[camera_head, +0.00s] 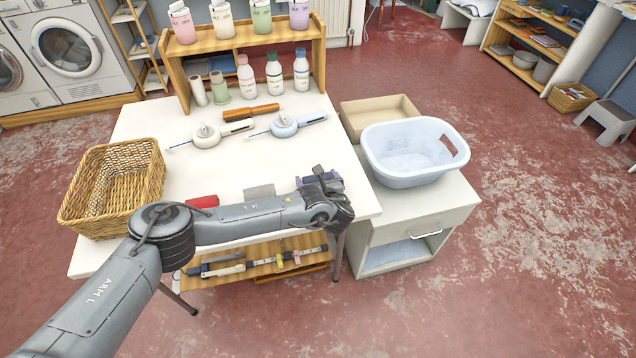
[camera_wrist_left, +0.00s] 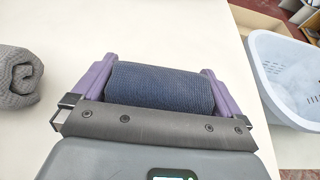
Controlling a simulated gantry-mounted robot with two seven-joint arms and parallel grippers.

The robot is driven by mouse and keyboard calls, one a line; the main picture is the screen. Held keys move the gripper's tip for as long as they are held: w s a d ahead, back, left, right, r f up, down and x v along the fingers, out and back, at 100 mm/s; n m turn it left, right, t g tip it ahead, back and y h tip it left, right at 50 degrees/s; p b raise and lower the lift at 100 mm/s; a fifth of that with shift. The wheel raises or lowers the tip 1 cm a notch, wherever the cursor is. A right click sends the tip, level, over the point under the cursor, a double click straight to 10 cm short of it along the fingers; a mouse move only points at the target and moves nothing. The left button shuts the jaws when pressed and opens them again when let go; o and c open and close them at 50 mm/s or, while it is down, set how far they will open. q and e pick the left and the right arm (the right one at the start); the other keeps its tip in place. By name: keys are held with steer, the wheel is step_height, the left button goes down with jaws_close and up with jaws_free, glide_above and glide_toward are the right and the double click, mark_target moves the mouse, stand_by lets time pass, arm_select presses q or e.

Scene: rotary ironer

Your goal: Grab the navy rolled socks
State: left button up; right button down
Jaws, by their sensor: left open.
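The navy rolled socks (camera_wrist_left: 160,88) lie on the white table between the two purple fingers of my left gripper (camera_wrist_left: 160,86) in the left wrist view. The fingers are open, one at each end of the roll, with little or no gap visible. In the head view my left gripper (camera_head: 322,178) is over the right part of the white table (camera_head: 230,170). There the socks are mostly hidden by the gripper and wrist. My right gripper is not in view.
A grey roll (camera_wrist_left: 16,78) lies left of the gripper, and a red roll (camera_head: 203,202) farther left. A pale laundry basket (camera_head: 408,180) stands on a cabinet to the right. A wicker basket (camera_head: 150,195) is at the table's left. A wooden shelf (camera_head: 240,42) stands at the back.

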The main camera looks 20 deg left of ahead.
arm_select(q)
steer(key=shift+c, duration=0.2)
steer(key=c, duration=0.6)
